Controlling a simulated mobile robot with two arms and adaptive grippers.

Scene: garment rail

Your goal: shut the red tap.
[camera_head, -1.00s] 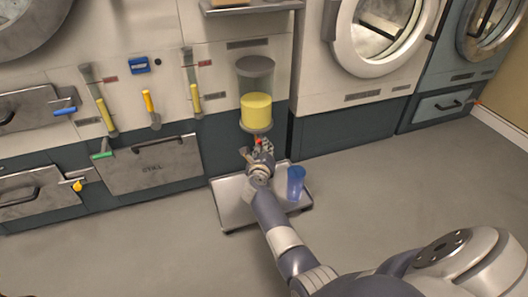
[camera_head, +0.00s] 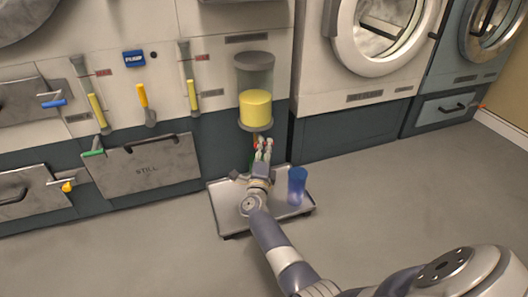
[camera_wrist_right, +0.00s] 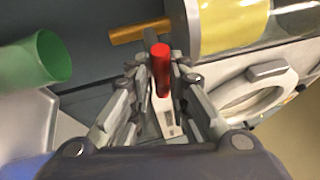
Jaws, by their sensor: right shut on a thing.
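The red tap (camera_head: 256,146) is below a clear cylinder (camera_head: 255,75) holding yellow liquid, and is partly hidden behind my right gripper in the head view. My right gripper (camera_head: 263,146) reaches up to it from the front. In the right wrist view the red tap handle (camera_wrist_right: 160,62) stands between the fingertips of my right gripper (camera_wrist_right: 161,75), which are shut on it. A brass-coloured pipe (camera_wrist_right: 140,32) runs beside the handle. My left gripper is not in view.
A grey tray (camera_head: 228,215) lies under the cylinder, with a blue cup (camera_head: 297,185) on it right of my wrist. A green cup-like cylinder (camera_wrist_right: 40,60) shows in the wrist view. A metal drawer (camera_head: 150,168) stands to the left. The floor in front is clear.

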